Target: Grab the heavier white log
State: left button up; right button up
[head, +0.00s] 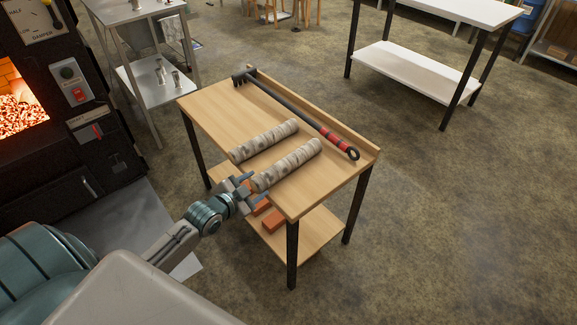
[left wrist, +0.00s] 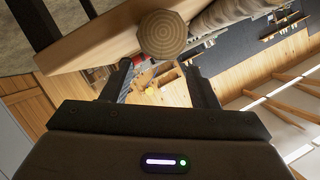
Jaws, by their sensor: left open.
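Two white birch-bark logs lie side by side on the wooden table (head: 208,107). The far log (head: 264,141) is on the left. The near log (head: 287,166) looks slightly larger; which is heavier does not show. My left gripper (head: 256,186) is open and empty at the near log's left end, by the table edge. In the left wrist view a round cut log end (left wrist: 163,34) stands just beyond the open fingers (left wrist: 158,76), with another log (left wrist: 228,12) beside it. Contact with the log cannot be told. My right gripper is not in view.
A black rake-like tool (head: 290,108) with a red-banded handle lies along the table's raised back edge. Orange bricks (head: 274,220) rest on the lower shelf. A stove with glowing coals (head: 20,105) stands at the left.

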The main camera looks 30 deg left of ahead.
aim_at(265, 179)
pick_arm(q)
jog(key=shift+x, duration=1.25)
jog(key=shift+w+f, duration=0.2)
jog(key=shift+w, duration=0.15)
jog(key=x, duration=0.4)
jog(key=shift+w, duration=0.1)
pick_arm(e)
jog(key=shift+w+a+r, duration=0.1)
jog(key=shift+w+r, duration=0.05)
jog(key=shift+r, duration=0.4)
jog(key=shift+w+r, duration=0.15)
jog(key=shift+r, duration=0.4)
pick_arm(q)
jog(key=c, duration=1)
